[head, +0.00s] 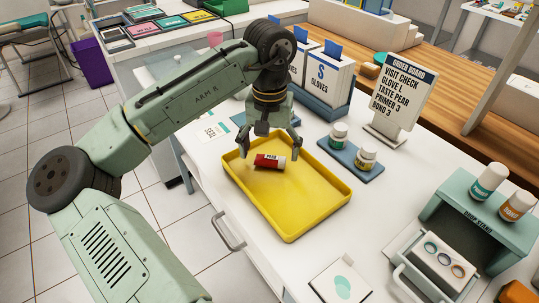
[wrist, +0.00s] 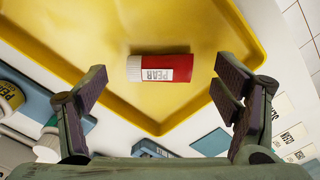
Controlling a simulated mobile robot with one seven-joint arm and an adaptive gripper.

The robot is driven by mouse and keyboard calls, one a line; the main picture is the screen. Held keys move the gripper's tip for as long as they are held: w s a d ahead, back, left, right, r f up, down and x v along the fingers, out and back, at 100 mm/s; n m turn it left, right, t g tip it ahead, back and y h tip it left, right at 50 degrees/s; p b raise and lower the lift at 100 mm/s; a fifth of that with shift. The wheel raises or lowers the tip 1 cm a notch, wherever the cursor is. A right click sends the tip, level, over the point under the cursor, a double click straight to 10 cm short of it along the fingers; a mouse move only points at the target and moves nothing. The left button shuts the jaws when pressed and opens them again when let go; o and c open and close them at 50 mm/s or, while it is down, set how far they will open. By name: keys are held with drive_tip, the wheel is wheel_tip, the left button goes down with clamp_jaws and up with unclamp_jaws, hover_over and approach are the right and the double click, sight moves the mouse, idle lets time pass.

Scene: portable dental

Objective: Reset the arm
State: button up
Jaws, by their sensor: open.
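My gripper (head: 270,145) is open and hangs over the back left part of the yellow tray (head: 312,208). A red tube with a white cap and a label reading PEAR (head: 270,161) lies on its side in the tray, below the fingers. In the wrist view the same PEAR tube (wrist: 160,68) lies flat on the tray floor (wrist: 100,25), ahead of the fingertips and between their lines. My open fingers (wrist: 157,88) show at both sides with nothing between them.
Two bottles, one teal-labelled (head: 338,135) and one yellow-labelled (head: 365,160), stand on a blue pad right of the tray. An order board (head: 404,82) and glove boxes (head: 327,80) stand behind. A teal drop stand (head: 476,222) with two bottles is at right.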

wheel_tip(320, 180, up, 10)
drive_tip(key=shift+f, duration=0.2)
idle(0.3)
